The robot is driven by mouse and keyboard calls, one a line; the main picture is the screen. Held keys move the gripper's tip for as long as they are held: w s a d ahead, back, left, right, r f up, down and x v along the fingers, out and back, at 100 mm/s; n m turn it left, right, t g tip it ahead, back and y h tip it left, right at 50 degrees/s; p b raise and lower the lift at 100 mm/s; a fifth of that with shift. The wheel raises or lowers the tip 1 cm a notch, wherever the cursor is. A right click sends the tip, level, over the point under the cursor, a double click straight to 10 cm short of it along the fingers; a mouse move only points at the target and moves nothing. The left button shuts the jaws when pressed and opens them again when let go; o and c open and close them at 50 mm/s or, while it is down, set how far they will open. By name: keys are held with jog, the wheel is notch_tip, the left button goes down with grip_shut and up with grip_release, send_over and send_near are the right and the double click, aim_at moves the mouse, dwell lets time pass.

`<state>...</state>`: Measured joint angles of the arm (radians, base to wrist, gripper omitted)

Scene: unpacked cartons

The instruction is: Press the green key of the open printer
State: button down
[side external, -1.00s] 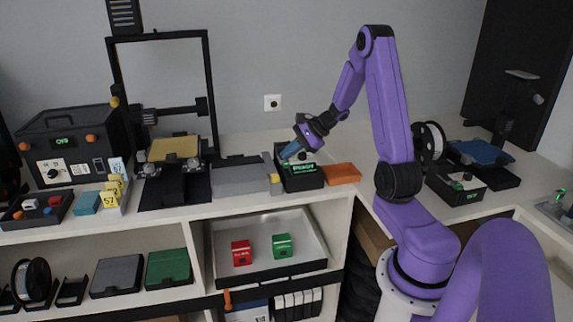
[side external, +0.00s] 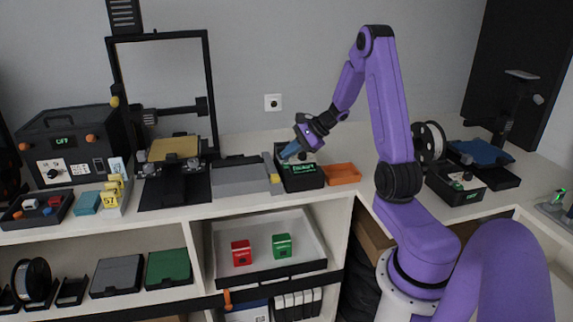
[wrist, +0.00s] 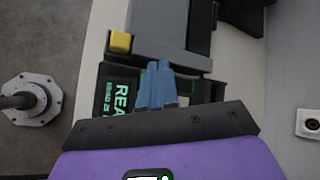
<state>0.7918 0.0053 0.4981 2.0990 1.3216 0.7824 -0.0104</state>
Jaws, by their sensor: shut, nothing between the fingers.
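My gripper (side external: 284,157) is shut and empty, pointing down over a black box-shaped unit (side external: 303,184) with green lettering on its front. The blue fingertips (wrist: 157,66) also show in the wrist view, together over that black unit (wrist: 102,85), beside large green letters starting "REA". A small green patch shows at the fingertips; I cannot tell whether it is a key or whether they touch it. The open-frame printer (side external: 207,80) with a tan plate (side external: 174,147) stands to the left. No green key can be made out clearly on it.
A grey block (side external: 240,175) with a yellow end adjoins the black unit on the left. An orange tray (side external: 342,173) is close on the right. A dark control box (side external: 70,145) stands at far left. Red (side external: 241,253) and green (side external: 282,246) blocks lie in the shelf tray below.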

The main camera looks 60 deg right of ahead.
aim_at(289, 164)
jog(key=shift+f, duration=0.1)
dwell(0.3)
jog(key=shift+f, duration=0.35)
jog(key=shift+f, duration=0.5)
dwell(0.8)
jog(key=shift+r, duration=0.95)
jog(key=shift+r, duration=2.5)
